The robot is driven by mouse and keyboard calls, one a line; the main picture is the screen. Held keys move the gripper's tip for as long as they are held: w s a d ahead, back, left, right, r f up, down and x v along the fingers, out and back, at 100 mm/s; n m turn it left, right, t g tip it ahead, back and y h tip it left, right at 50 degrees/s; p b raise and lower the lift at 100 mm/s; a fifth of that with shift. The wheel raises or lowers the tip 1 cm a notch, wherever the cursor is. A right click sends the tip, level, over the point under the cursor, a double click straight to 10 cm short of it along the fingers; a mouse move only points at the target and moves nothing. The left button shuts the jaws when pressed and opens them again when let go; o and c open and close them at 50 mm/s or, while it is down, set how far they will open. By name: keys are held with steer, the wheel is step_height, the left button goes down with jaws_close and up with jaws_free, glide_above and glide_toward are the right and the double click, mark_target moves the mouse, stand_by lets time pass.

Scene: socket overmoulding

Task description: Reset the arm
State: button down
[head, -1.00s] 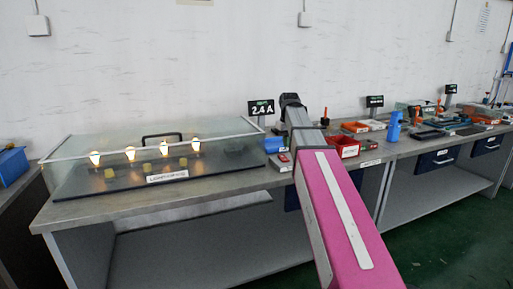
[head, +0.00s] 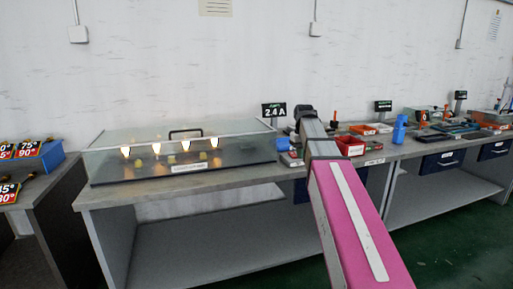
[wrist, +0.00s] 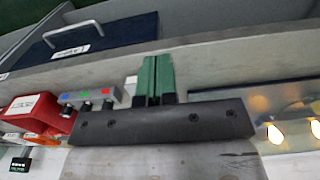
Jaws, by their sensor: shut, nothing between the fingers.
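The fingers are hidden there. In the wrist view my gripper (wrist: 156,78) shows two green fingers pressed together, shut and empty. They stand over the bench edge, beside a grey box with coloured buttons (wrist: 92,97).
A glass case (head: 112,167) with glowing bulbs stands left of my arm. A red bin (head: 351,148) and a blue bottle-shaped thing (head: 399,130) stand to the right. A blue bin (head: 52,156) sits far left. Green floor is open at lower right.

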steer(key=s+f+m, duration=0.1)
steer(key=s+f, duration=0.6)
steer(key=f, duration=0.4)
steer(key=s+f+m, duration=0.1)
steer(key=s+f, duration=0.6)
steer(key=f, duration=0.5)
steer(key=s+f+m, duration=0.1)
steer(key=s+f, duration=0.6)
steer(key=f, duration=0.4)
steer(key=shift+f, duration=0.15)
